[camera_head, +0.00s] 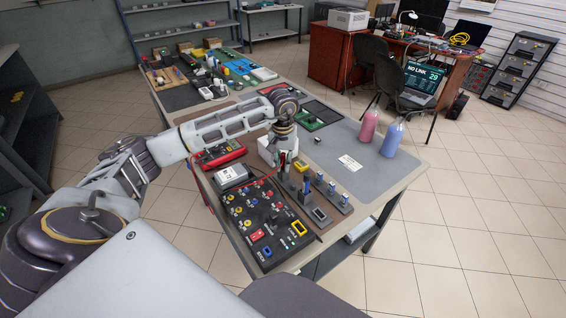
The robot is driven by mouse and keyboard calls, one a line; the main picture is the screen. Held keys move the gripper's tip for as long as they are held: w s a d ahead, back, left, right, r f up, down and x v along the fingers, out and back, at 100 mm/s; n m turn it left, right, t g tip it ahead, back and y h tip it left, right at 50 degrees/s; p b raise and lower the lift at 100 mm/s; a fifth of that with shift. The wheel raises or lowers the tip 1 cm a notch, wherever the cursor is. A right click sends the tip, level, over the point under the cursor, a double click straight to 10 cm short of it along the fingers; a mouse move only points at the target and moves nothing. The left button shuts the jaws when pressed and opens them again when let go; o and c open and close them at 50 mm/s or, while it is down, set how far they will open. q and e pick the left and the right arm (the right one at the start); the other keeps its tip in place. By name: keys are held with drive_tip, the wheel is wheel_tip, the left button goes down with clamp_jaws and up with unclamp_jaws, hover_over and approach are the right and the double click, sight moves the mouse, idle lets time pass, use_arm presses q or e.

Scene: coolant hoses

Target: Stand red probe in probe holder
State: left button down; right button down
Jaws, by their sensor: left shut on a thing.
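My left gripper (284,168) points down over the table, above the far right part of the black panel. It is shut on a thin red thing (282,160) that looks like the red probe; the fingers hide most of it. Small grey upright stands (306,190) with blue parts are just right of the gripper, and one of them may be the probe holder; I cannot tell which. Whether the probe's tip touches anything is too small to tell. My right gripper is not in view.
The black panel (262,246) with coloured knobs and sockets lies at the near table end. A red meter (220,154) and grey box (231,174) are left of the gripper. Pink (369,126) and blue (391,140) bottles stand at the right edge. The grey mat (365,190) has free room.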

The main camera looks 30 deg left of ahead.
sight(283, 154)
use_arm(q)
drive_tip(key=shift+s+d+f+b, duration=0.15)
drive_tip(key=shift+s+f, duration=0.1)
drive_tip(key=shift+f, duration=0.3)
drive_tip(key=shift+s+d+f+b, duration=0.1)
drive_tip(key=shift+s+f+b, duration=0.1)
drive_tip(key=shift+f, duration=0.35)
drive_tip(key=c, duration=1.4)
unclamp_jaws()
drive_tip(key=shift+w, duration=0.1)
drive_tip(key=shift+w+a+f, duration=0.15)
drive_tip(key=shift+w+f, duration=0.1)
drive_tip(key=shift+r, duration=0.1)
drive_tip(key=o, duration=1)
drive_tip(key=shift+r, duration=0.2)
drive_tip(key=shift+c, duration=0.2)
drive_tip(key=shift+a, duration=0.1)
drive_tip(key=shift+r, duration=0.25)
drive_tip(key=shift+w+r+p, duration=0.1)
drive_tip(key=shift+r+p, duration=2.05)
drive_tip(key=shift+r, duration=1.7)
